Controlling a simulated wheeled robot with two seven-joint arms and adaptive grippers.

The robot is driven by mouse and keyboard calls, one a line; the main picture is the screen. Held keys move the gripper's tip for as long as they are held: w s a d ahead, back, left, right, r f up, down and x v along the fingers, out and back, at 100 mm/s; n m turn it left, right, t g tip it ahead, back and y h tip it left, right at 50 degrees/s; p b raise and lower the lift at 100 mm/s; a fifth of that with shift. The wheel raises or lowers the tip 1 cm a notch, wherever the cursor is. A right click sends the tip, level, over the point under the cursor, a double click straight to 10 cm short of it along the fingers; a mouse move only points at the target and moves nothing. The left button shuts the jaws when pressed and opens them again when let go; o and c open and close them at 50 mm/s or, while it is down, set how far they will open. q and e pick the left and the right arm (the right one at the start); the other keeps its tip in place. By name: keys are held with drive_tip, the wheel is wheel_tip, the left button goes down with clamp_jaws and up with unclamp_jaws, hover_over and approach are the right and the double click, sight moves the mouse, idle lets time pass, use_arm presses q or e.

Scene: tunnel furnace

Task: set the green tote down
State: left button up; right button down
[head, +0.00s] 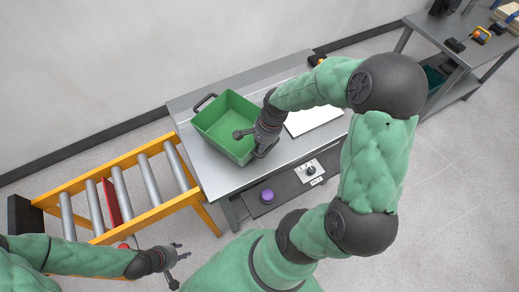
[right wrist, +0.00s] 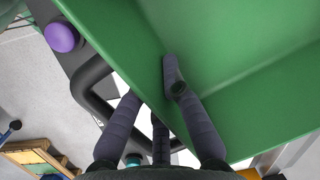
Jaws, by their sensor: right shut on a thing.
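The green tote (head: 211,115) is an open, empty box with black handles, over the left part of the grey table (head: 208,171). I cannot tell whether its base touches the tabletop. My right gripper (head: 251,143) is shut on the tote's right end wall, with one finger inside the tote. In the right wrist view the gripper (right wrist: 153,98) straddles the green tote wall (right wrist: 225,60) beside the black handle (right wrist: 88,86). My left gripper (head: 177,263) is open and empty at lower left, beyond the table's front edge.
An orange roller conveyor (head: 143,212) with a red plate (head: 111,202) adjoins the table's left end. A white sheet (head: 314,118) lies right of the tote. A lower shelf holds a purple knob (head: 267,196) and a control box (head: 309,170). Another bench (head: 452,45) stands upper right.

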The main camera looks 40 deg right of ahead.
drive_tip(key=shift+x, duration=0.8)
drive_tip(key=shift+d, duration=0.15)
drive_tip(key=shift+f, duration=0.15)
drive_tip(key=c, duration=1.4)
unclamp_jaws()
drive_tip(key=shift+s, duration=0.1)
drive_tip(key=p+v, duration=0.4)
drive_tip(key=v, duration=0.8)
drive_tip(key=shift+s, duration=0.1)
